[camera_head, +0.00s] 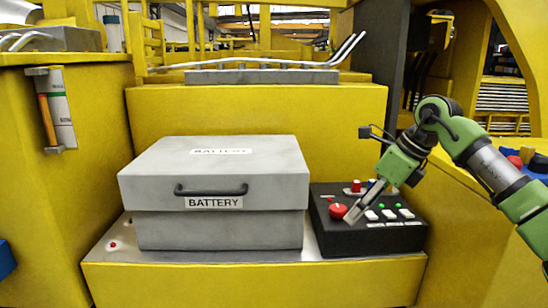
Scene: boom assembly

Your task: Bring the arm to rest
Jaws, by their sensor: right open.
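My right arm, green and grey, comes in from the right. My right gripper (354,213) is open and empty, over the black control box (375,238). Its fingers are close to a red round button (338,210) and white switches; I cannot tell whether they touch. My left gripper is not in view.
A grey battery box (220,222) with a closed lid and black handle stands left of the control box on a yellow step (250,285). A yellow block rises behind. A panel with an orange-handled tool (47,118) is at left. Colored parts (520,158) lie at right.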

